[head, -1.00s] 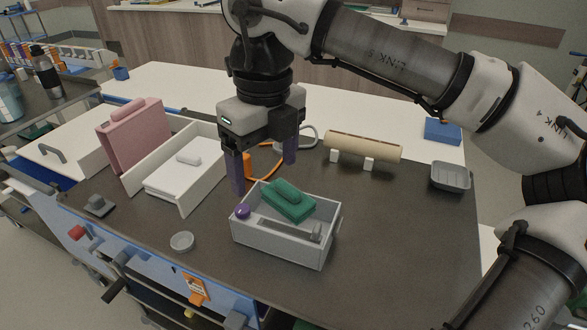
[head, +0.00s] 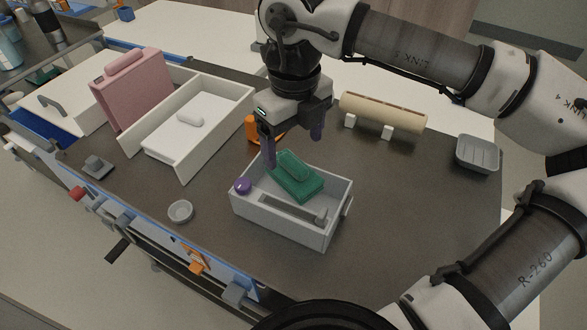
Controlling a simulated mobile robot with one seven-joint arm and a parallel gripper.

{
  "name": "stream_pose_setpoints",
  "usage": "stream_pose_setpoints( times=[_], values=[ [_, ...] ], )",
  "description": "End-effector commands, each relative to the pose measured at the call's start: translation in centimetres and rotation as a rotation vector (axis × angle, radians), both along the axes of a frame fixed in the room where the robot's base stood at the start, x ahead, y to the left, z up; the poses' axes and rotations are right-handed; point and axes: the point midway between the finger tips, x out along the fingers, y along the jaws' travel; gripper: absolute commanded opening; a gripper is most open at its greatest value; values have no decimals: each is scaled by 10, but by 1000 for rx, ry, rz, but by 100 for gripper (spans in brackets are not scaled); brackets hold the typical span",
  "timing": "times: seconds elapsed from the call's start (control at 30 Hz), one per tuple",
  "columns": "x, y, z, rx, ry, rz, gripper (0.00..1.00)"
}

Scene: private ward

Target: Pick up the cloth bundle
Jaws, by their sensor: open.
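The cloth bundle appears to be the green folded block (head: 295,176) with a rounded raised top; the name is not certain from the picture. It lies tilted at the back of an open grey box (head: 283,227) on the dark tabletop. My gripper (head: 293,148) is open, with its two purple fingers apart just above and behind the green bundle. The left finger comes down by the bundle's left end, and the right finger is beyond its far right side. I cannot tell whether either finger touches it. Nothing is between the fingers.
The box also holds a purple ball (head: 242,185) and a grey bar. A white tray (head: 184,137) and pink case (head: 133,88) stand left. A beige roll (head: 383,113) lies behind, right; a grey dish (head: 478,154) is far right. The tabletop right of the box is clear.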

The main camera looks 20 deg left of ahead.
Motion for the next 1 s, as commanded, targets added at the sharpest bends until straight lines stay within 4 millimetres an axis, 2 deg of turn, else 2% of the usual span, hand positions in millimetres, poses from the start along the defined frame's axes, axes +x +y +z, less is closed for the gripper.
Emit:
stream_pose_setpoints(
  times=[0.17, 0.43, 0.73, 1.0],
  values=[
    [0, 1, -11, 0, 4, 1, 80],
    [2, 4, -49, 0, 2, 0, 80],
    [2, 4, -56, 0, 0, 0, 80],
    [2, 4, -56, 0, 0, 0, 45]
  ],
)
